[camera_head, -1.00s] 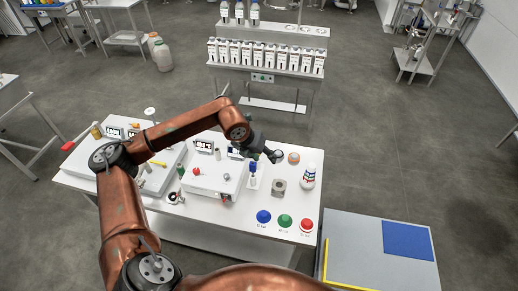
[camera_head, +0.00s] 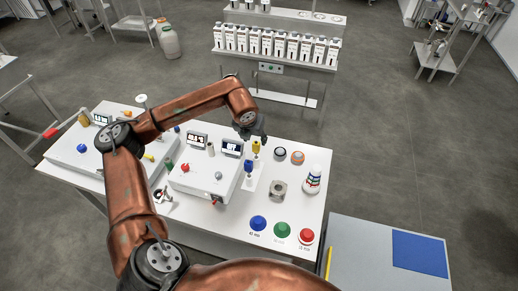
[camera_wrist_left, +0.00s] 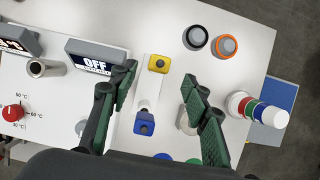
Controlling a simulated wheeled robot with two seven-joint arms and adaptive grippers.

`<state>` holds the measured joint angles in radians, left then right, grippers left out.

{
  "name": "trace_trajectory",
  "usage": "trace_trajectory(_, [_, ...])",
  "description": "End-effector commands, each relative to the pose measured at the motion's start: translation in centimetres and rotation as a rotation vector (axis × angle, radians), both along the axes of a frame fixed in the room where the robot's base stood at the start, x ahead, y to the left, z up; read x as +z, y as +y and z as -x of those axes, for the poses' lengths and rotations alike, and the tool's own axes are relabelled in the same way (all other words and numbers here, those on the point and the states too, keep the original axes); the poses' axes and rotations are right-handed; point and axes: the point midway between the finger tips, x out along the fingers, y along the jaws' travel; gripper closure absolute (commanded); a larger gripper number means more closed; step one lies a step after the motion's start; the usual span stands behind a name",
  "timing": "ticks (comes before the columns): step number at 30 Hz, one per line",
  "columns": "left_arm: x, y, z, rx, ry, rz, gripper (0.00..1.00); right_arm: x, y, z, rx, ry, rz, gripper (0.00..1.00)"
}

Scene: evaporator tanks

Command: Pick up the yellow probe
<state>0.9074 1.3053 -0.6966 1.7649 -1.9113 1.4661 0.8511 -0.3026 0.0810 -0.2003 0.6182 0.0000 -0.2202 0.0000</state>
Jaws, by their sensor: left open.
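The yellow probe (camera_head: 256,146) stands in a white holder behind the blue probe (camera_head: 249,166) on the white table. In the left wrist view, the yellow probe (camera_wrist_left: 159,63) shows its square top, with the blue probe (camera_wrist_left: 144,124) nearer my wrist. My left gripper (camera_head: 254,134) is above the table, just by the yellow probe. In the left wrist view the left gripper (camera_wrist_left: 159,77) is open, its green-padded fingers either side of the holder line, with nothing held. My right gripper is not in view.
A white device with displays (camera_head: 203,178) stands left of the holder. A shelf of bottles stands behind.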

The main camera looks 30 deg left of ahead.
Motion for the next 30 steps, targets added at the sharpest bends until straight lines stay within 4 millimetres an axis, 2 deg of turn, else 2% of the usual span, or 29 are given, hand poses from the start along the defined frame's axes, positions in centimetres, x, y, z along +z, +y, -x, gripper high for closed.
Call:
trace_trajectory(18, [-6.5,0.7,-2.7,0.000,0.002,0.000,0.56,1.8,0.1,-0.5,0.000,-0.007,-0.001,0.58])
trace_trajectory(26, [-6.7,0.6,-2.9,-0.003,0.000,0.001,0.56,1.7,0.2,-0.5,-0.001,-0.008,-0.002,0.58])
trace_trajectory(30, [-6.7,0.6,-2.9,-0.001,0.000,0.001,0.66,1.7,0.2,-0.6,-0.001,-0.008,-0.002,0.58])
